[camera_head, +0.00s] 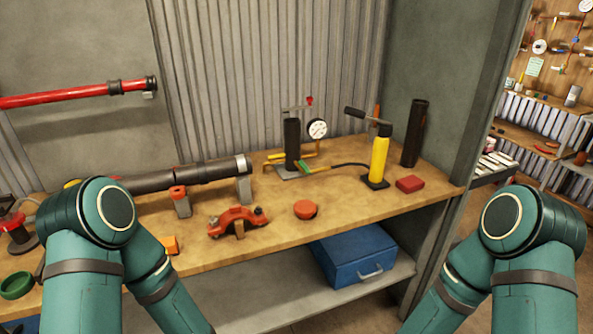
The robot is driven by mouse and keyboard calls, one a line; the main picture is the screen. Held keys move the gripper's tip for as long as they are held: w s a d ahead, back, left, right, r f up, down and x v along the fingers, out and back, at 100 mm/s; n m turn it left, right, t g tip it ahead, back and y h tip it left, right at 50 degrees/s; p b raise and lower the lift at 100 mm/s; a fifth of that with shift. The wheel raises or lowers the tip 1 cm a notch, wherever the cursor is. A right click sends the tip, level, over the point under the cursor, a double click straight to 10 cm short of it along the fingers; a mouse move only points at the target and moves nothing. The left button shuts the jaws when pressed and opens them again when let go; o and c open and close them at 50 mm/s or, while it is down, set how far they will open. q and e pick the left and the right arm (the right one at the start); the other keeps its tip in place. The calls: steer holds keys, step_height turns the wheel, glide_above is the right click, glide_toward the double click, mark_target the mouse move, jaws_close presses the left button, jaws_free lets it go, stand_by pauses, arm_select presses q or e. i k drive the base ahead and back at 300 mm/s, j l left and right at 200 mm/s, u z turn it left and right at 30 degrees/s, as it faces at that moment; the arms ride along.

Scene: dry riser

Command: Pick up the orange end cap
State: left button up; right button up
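A round, squat orange-red cap (305,209), which looks like the orange end cap, lies on the wooden workbench near its front edge, about the middle of the view. Nothing touches it and its top is clear. My two teal arms rise at the left and right of the view, and their forearms run down out of the picture. Both grippers are out of view, below the frame.
Left of the cap is a red clamp-like tool (238,220). A black pipe (190,174) rests on stands behind. A yellow hand pump (380,156) and red block (410,184) stand to the right. A blue toolbox (355,256) sits on the lower shelf.

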mark_target(305, 209)
steer(key=l+u, duration=0.1)
steer(key=u, duration=0.3)
steer(key=i+l+u, duration=0.1)
steer(key=u, duration=0.3)
steer(key=l+u, duration=0.1)
steer(key=u, duration=0.3)
steer(key=l+u, duration=0.3)
steer(key=l, duration=0.15)
steer(key=l+u, duration=0.3)
steer(key=l, duration=0.15)
